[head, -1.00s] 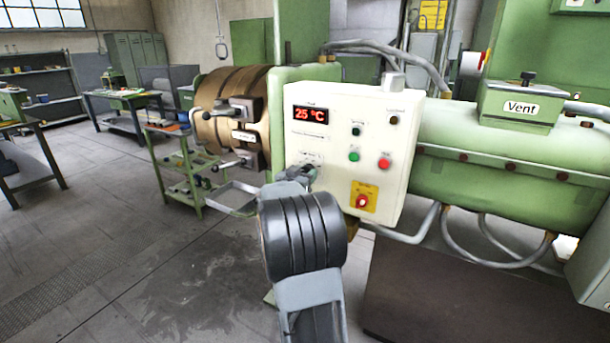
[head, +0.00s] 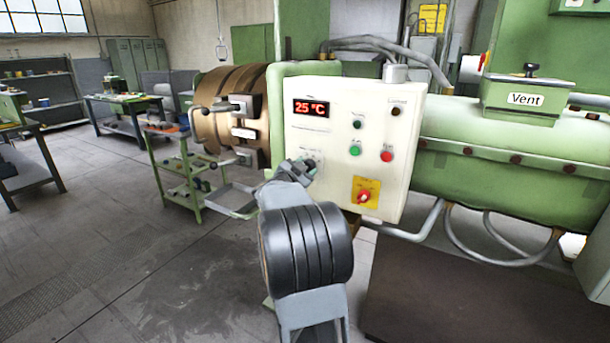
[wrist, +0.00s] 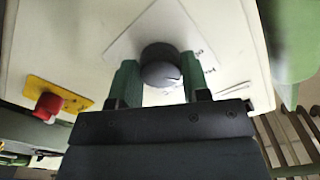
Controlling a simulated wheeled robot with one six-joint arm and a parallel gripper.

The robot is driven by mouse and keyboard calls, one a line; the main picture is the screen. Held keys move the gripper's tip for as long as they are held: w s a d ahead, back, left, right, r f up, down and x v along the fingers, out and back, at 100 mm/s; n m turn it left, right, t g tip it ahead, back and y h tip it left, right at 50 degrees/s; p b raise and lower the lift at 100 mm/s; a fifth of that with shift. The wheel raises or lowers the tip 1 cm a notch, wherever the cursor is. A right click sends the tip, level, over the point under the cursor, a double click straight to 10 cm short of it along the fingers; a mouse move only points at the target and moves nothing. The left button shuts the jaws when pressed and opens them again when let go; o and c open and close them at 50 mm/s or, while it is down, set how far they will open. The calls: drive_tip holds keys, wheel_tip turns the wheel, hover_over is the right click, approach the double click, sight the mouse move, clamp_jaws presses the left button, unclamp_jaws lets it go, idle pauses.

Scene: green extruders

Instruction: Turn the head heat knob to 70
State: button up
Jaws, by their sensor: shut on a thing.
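The head heat knob (wrist: 160,68) is a dark grey round knob on the white control panel, seen in the wrist view with a small light mark on its face. My gripper (wrist: 158,82) is shut on it, with one green finger on each side. In the head view my gripper (head: 306,168) is at the panel's lower left, and my arm hides most of the knob. The red display (head: 311,108) on the control panel (head: 335,90) reads 25 °C.
A green button (head: 354,150), a red button (head: 387,156) and a red switch on a yellow plate (head: 364,196) are right of my gripper. The switch also shows at the left in the wrist view (wrist: 47,106). A green cart (head: 190,175) stands at left.

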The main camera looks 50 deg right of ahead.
drive_tip(key=shift+m+b, duration=0.4)
drive_tip(key=shift+m, duration=0.4)
drive_tip(key=o, duration=0.9)
drive_tip(key=b+v, duration=0.1)
drive_tip(key=v, duration=1.2)
drive_tip(key=shift+a, duration=0.4)
drive_tip(key=shift+f, duration=0.1)
